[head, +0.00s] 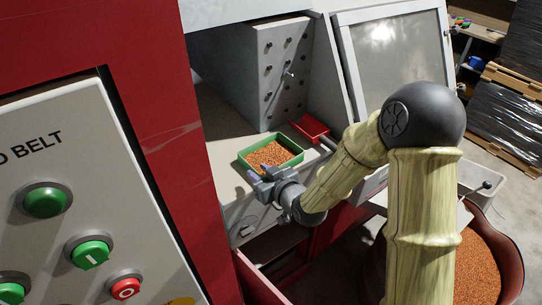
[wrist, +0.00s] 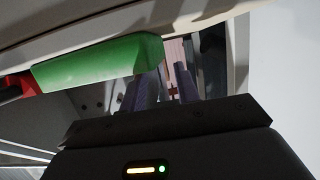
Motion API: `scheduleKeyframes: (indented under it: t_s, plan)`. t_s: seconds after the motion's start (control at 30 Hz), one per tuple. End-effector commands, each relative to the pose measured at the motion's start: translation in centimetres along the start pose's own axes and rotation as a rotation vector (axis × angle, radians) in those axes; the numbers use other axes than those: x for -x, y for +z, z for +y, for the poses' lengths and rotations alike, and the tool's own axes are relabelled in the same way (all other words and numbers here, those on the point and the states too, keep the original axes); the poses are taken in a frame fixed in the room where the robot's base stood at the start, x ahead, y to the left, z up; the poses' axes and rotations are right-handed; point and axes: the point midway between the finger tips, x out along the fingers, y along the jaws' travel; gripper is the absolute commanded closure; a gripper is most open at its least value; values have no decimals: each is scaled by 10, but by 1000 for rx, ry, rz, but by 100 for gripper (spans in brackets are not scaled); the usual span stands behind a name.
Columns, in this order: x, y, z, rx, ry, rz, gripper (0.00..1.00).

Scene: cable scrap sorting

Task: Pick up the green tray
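The green tray (head: 298,160) is rectangular and filled with copper-coloured granules. It sits on the grey ledge of the machine in the head view, and its green side shows at upper left in the wrist view (wrist: 95,62). No tray wall is clearly gripped.
A red scoop-like tray (head: 309,127) lies just behind the green tray, close to it. A bolted grey panel (head: 285,70) rises behind. A tilted framed window (head: 395,55) stands at right. A large bin of copper granules (head: 478,265) is at lower right.

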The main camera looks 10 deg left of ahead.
Motion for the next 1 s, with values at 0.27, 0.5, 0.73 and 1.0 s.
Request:
scheduleKeyframes:
  t_s: [0.27, 0.5, 0.73, 1.0]
  plan:
    - [-3, 0, 0, 0, 0, 0, 68]
    - [-12, -3, -1, -1, -1, 0, 68]
    - [-42, -6, -2, -2, -1, 0, 68]
    - [-56, -4, -1, 0, 0, 0, 68]
